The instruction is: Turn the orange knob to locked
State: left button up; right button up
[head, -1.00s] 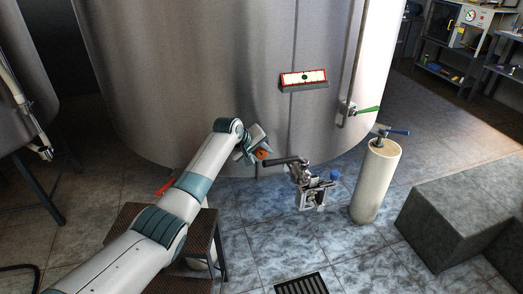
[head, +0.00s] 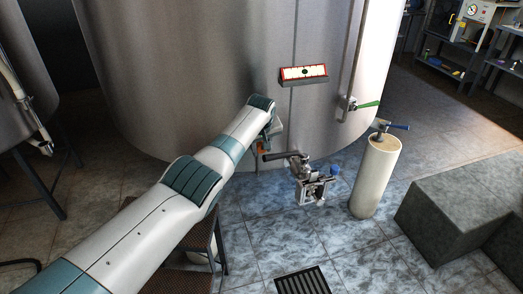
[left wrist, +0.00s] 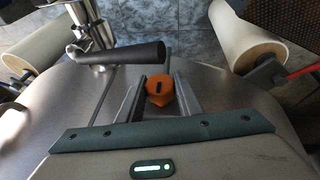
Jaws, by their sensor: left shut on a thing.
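The orange knob (left wrist: 159,96) with a dark mark on its face sits between the two fingers of my left gripper (left wrist: 157,92) in the left wrist view. The fingers are shut on it, one on each side. In the head view only a small orange part of the knob (head: 261,147) shows low on the tank's front. My left wrist and gripper (head: 272,134) hide the rest. I cannot read the locked position from these views. My right gripper is not in view.
The steel tank (head: 200,70) fills the back, with a red-framed panel (head: 304,74). A dark-handled valve assembly (head: 310,180) is just right of the knob. A pale cylinder (head: 376,178) with a blue handle stands further right. A grey block (head: 440,215) is at right.

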pick_arm(q)
jog(key=shift+s+f, duration=0.1)
jog(key=shift+f, duration=0.05)
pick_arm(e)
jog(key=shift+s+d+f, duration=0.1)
pick_arm(q)
jog(key=o, duration=1)
jog(key=shift+o, duration=0.2)
jog(key=shift+r, duration=0.25)
jog(key=shift+s+r+p, duration=0.1)
jog(key=shift+r+p, duration=0.25)
jog(key=shift+r, duration=0.1)
jog(key=shift+s+r+p, duration=0.25)
jog(key=shift+r+p, duration=0.1)
jog(key=shift+r, duration=0.25)
jog(key=v, duration=1.5)
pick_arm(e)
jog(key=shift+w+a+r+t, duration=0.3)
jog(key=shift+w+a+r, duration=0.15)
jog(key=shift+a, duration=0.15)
